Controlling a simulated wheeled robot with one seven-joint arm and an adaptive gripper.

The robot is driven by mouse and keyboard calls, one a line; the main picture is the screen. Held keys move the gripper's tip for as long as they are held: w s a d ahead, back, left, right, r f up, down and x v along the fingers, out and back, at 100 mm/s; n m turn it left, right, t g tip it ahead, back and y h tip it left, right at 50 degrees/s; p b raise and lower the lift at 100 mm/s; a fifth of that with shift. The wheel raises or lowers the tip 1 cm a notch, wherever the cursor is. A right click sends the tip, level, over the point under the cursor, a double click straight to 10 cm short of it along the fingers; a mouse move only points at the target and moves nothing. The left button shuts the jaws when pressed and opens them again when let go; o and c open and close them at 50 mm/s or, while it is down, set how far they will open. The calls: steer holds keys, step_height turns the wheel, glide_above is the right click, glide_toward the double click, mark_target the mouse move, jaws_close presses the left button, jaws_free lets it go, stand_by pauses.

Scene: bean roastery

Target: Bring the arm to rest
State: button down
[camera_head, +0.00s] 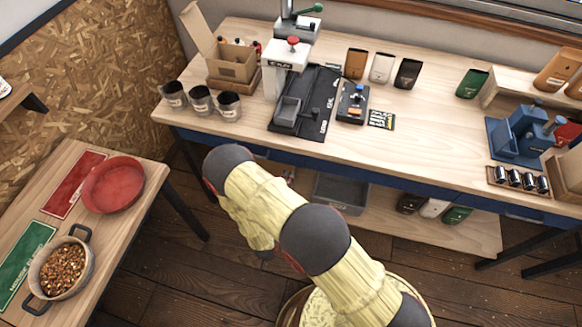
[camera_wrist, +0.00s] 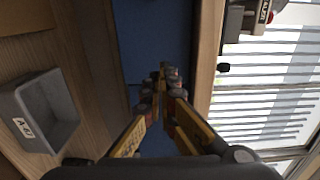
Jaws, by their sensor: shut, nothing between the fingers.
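My arm, in pale yellow covers with dark grey joints, reaches up from the bottom of the head view over the floor in front of the long workbench (camera_head: 420,143). My gripper is hidden behind the arm in the head view. In the wrist view my gripper (camera_wrist: 166,72) has its yellow and grey fingers together at the tips. It is shut and holds nothing. Behind the fingertips is the blue front (camera_wrist: 155,35) of the bench.
A grey bin (camera_head: 341,193) stands on the bench's lower shelf; it also shows in the wrist view (camera_wrist: 42,110). At left, a side table (camera_head: 110,232) holds a red bowl (camera_head: 113,185) and a pot of beans (camera_head: 62,270). Dark floor (camera_head: 170,275) lies open between them.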

steer(key=v, duration=0.6)
steer(key=shift+s+p, duration=0.25)
steer(key=shift+p, duration=0.1)
